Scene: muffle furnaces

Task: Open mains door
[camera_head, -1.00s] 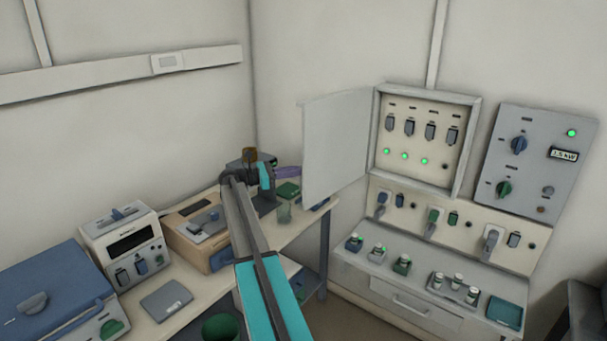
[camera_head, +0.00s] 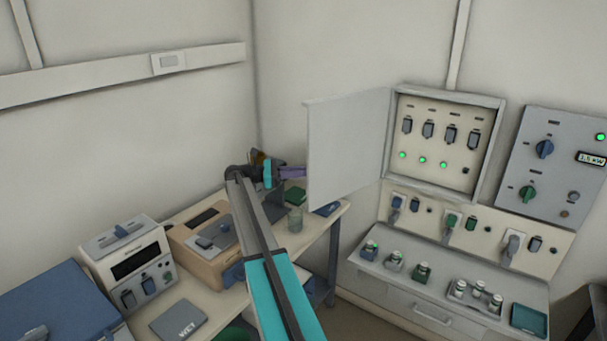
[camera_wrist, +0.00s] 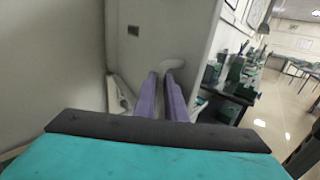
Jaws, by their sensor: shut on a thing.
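The mains door (camera_head: 347,145) is a plain light-grey panel. It stands swung out to the left of its cabinet (camera_head: 499,102), which shows switches and lit green lamps inside. My gripper (camera_head: 300,173) is at the door's free left edge, its purple fingers reaching the edge from the left. In the wrist view my gripper (camera_wrist: 168,75) has its fingers close together on a pale rounded door handle (camera_wrist: 174,65), on the grey door face (camera_wrist: 165,30). In the head view the handle is hidden behind the door.
A workbench (camera_head: 325,219) with instruments, a beaker (camera_head: 295,220) and a green box (camera_head: 295,196) lies below my arm. Plugs and sockets line the panel under the cabinet. A control panel (camera_head: 560,165) is at the right. The air before the cabinet is clear.

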